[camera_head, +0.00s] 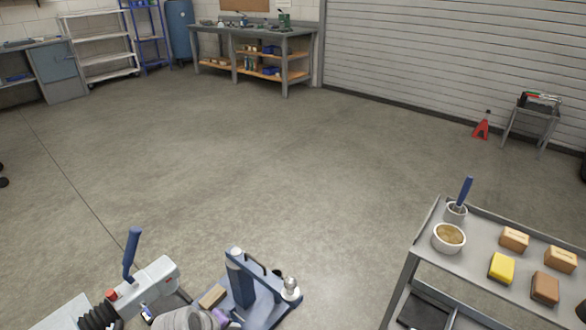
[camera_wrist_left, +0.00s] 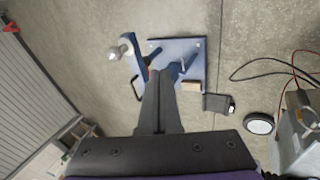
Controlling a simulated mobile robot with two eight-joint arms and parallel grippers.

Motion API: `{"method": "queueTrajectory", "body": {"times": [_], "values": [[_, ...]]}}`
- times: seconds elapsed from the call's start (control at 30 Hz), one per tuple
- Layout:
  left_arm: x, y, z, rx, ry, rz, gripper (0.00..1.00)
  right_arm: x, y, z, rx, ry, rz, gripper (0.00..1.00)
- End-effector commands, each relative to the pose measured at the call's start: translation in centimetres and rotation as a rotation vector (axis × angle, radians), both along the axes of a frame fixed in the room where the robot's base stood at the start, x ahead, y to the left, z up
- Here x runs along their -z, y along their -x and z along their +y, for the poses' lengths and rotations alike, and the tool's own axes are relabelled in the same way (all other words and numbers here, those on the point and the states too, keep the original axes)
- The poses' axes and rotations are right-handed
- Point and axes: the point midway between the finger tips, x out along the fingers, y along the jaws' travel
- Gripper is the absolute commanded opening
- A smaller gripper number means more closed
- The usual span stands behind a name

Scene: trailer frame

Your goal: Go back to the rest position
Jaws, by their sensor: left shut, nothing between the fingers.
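My left gripper (camera_wrist_left: 160,76) points forward in the left wrist view, with its dark fingers together and nothing between them. It overlaps the blue plate and stand in that view, and I cannot tell its height above them. In the head view only part of my left wrist, grey and purple, shows at the bottom edge; the fingers are not clear there. My right gripper is in neither view.
A blue stand (camera_head: 240,280) with a silver ball (camera_head: 291,284) and a grey coupling (camera_head: 150,283) with a blue lever stand close by. A tan block (camera_wrist_left: 192,86) lies beside the stand. A grey cart (camera_head: 480,230) stands right. The floor beyond is clear.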

Motion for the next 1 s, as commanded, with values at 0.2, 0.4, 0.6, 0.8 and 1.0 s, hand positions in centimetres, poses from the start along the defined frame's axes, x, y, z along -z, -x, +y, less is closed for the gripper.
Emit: {"method": "queueTrajectory", "body": {"times": [0.2,0.4,0.6,0.8,1.0], "values": [[-2.6,8.6,0.7,0.295,-0.253,-0.022,0.00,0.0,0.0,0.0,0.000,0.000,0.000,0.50],[-3.0,14.2,1.6,0.503,-0.422,-0.026,0.00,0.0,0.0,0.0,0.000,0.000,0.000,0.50],[-2.6,18.3,2.6,0.666,-0.550,-0.022,0.00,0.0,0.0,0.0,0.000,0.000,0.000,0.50],[-7.4,19.3,2.8,0.684,-0.571,-0.033,0.00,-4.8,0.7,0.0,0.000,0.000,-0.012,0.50],[-13.7,19.7,2.8,0.675,-0.577,-0.053,0.00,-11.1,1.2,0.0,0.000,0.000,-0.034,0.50]]}}
